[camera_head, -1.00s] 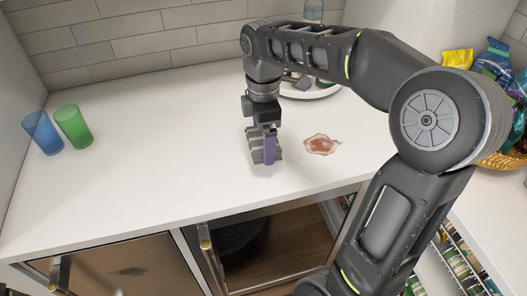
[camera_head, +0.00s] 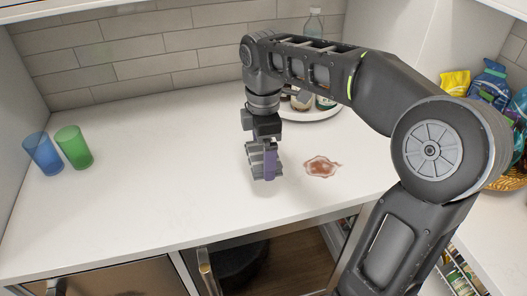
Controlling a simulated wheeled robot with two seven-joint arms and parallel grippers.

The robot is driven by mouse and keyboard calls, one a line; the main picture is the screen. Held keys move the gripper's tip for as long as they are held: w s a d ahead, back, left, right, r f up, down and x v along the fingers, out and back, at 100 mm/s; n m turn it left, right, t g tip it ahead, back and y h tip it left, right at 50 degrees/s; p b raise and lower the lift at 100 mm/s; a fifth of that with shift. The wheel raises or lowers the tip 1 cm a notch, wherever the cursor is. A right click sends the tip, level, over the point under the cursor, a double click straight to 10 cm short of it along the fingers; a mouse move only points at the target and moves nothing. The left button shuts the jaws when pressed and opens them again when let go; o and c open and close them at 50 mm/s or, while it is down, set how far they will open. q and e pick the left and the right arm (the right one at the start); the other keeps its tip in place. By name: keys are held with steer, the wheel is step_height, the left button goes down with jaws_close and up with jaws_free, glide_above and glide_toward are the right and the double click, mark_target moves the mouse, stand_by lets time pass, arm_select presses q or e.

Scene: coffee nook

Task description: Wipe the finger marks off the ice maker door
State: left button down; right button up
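The ice maker door is most likely the brownish metal front (camera_head: 110,279) at the lower left, under the counter. It is cut off by the bottom edge of the picture, and a trace of a dark smudge shows at that edge. My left gripper is not in view.
Blue (camera_head: 43,153) and green (camera_head: 74,147) cups stand at the left. Behind my arm is a round tray (camera_head: 322,113) with jars. A basket of snack bags (camera_head: 490,82) is at the right.

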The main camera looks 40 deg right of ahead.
steer(key=c, duration=0.3)
steer(key=w+a+f+m, duration=0.1)
steer(key=w+a+m, duration=0.1)
steer(key=w+a+f+m, duration=0.1)
steer(key=w+m, duration=0.1)
steer(key=w+a+f+m, duration=0.2)
steer(key=shift+a+m, duration=0.3)
steer(key=shift+a, duration=0.05)
steer(key=w+a+f+m, duration=0.1)
steer(key=a+m, duration=0.1)
steer(key=w+a+f+m, duration=0.1)
steer(key=a+m, duration=0.1)
steer(key=w+a+f+m, duration=0.1)
steer(key=w+a+m, duration=0.1)
steer(key=shift+a+f, duration=0.1)
steer(key=shift+f, duration=0.3)
steer(key=shift+w+a+f+m, duration=0.2)
steer(key=shift+a+m, duration=0.15)
steer(key=shift+m, duration=0.15)
